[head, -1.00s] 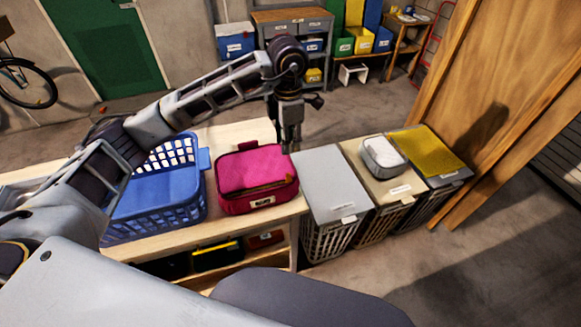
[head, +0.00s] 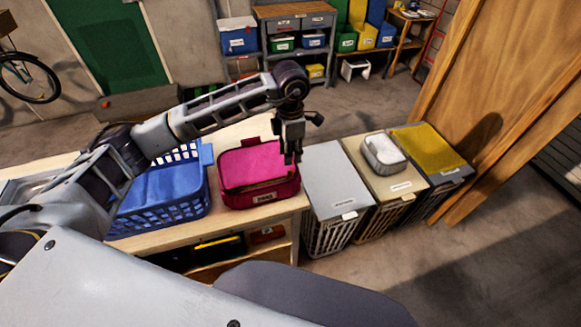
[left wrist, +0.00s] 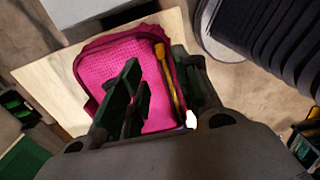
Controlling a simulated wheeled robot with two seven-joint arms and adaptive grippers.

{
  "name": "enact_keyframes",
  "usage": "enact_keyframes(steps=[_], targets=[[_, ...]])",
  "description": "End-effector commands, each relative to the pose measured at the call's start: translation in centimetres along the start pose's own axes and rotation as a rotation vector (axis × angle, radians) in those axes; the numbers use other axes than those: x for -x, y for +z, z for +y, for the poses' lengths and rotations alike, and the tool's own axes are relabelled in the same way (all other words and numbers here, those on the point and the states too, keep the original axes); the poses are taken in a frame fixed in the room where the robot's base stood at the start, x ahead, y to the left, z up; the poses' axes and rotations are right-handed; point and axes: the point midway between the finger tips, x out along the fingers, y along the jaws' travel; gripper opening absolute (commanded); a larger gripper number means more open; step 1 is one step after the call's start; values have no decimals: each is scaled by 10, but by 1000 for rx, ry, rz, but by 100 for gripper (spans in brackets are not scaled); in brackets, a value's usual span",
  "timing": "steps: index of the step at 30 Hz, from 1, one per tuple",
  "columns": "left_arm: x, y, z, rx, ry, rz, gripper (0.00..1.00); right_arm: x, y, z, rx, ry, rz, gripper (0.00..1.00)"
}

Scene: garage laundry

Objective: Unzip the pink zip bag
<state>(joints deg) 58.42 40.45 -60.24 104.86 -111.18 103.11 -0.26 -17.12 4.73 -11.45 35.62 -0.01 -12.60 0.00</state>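The pink zip bag (head: 252,162) lies on the light wooden bench near its right end, with a small label on its front side. Its flat pink top also shows in the left wrist view (left wrist: 120,70), with a yellow strip (left wrist: 171,85) along one edge. My left gripper (head: 293,158) points down at the bag's right side. In the left wrist view its dark fingers (left wrist: 168,90) are apart, with the yellow strip showing between them. I cannot tell whether they touch the bag. The zip pull is not clear. My right gripper is out of view.
A blue basket (head: 165,205) with blue cloth stands left of the bag. Lidded hampers stand to the right: one grey-topped (head: 335,180), one beige with a small grey-white case (head: 384,152) on it, one yellow-topped (head: 428,146). A wooden panel (head: 500,110) rises beyond.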

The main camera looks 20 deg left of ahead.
Motion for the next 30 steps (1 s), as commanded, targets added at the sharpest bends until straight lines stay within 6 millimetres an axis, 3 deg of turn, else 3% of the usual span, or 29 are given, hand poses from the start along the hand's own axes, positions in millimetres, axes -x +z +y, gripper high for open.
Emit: enact_keyframes(steps=[18, 30], targets=[[-73, 0, 0, 2, -1, 0, 32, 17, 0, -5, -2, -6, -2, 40], [-81, 0, 0, 0, 1, -1, 32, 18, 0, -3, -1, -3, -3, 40]])
